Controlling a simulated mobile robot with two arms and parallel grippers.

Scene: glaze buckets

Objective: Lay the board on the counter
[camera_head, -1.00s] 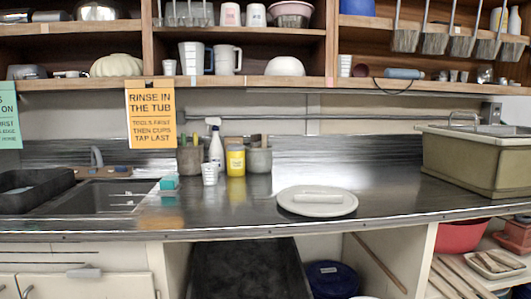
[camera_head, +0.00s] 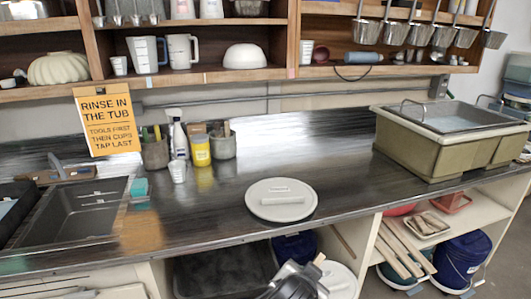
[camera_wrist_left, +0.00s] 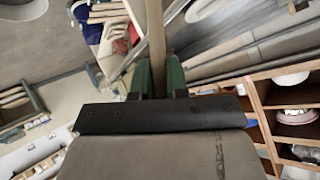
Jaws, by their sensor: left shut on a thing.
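A narrow pale wooden board (camera_wrist_left: 155,35) is held between the green fingers of my left gripper (camera_wrist_left: 159,78) in the left wrist view. It extends away from the fingers; its far end is cut off by the picture's edge. In the head view a dark gripper (camera_head: 297,277), seemingly my left one, is low at the bottom centre, in front of the counter, with a small pale wooden end beside it. Most of the board is out of that view. The dark counter (camera_head: 340,195) runs across the middle. My right gripper is not in view.
A round white lid (camera_head: 281,205) lies on the counter. A sink (camera_head: 80,212) is at left, with a spray bottle (camera_head: 178,138), yellow jar (camera_head: 200,150) and pots behind. A large olive tub (camera_head: 440,145) stands at right. The counter between lid and tub is clear.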

